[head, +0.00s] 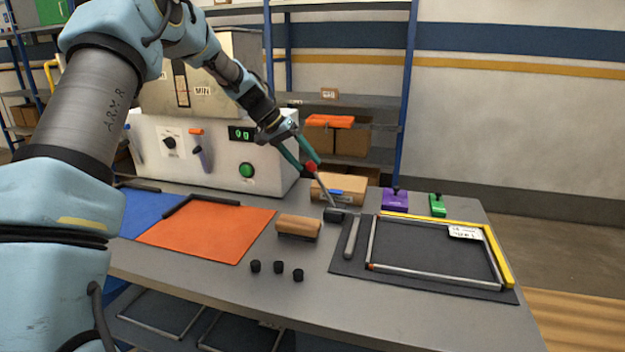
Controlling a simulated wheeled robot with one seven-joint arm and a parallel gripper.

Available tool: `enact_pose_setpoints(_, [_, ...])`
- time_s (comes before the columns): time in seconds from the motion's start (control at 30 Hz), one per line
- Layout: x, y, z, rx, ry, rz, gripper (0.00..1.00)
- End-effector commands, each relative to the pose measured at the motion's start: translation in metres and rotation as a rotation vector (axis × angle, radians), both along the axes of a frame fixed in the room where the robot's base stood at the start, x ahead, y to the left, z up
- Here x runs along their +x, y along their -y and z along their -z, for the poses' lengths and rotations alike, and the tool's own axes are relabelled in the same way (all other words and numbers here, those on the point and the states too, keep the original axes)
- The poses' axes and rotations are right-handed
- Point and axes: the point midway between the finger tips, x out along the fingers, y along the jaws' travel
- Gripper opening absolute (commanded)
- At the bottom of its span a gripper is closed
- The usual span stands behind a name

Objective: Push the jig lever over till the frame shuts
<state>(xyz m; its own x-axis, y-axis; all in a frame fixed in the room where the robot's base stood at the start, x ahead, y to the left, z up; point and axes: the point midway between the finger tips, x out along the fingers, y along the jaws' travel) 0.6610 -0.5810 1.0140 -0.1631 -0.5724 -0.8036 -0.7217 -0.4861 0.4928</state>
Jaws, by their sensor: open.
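The jig lever is a thin grey rod with a red knob (312,166), rising from a black base (335,215) on the table. It leans up and to the left. My gripper (311,167) is open, with its teal fingers pointing down to the right and their tips at the red knob. I cannot tell whether they touch it. The silver frame (435,278) lies on a dark mat (350,264) right of the lever, against a yellow L-shaped fence (497,255). A white label (464,232) sits at its upper right. Whether its corners are closed is too small to tell.
A grey bar (352,237) lies between lever and frame. A wooden block (298,227), several black caps (277,267) and an orange screen (205,230) are to the left. Purple (395,201) and green (437,205) blocks stand behind the frame. A white machine (220,160) stands back left.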

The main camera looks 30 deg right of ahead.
Motion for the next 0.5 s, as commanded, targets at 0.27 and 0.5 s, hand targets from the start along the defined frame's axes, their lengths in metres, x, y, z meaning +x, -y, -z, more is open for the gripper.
enact_pose_setpoints(0.27, [-0.009, 0.030, 0.040, 0.002, -0.002, 0.001, 0.67])
enact_pose_setpoints(0.5, [-0.012, 0.044, 0.061, 0.001, 0.001, 0.000, 0.67])
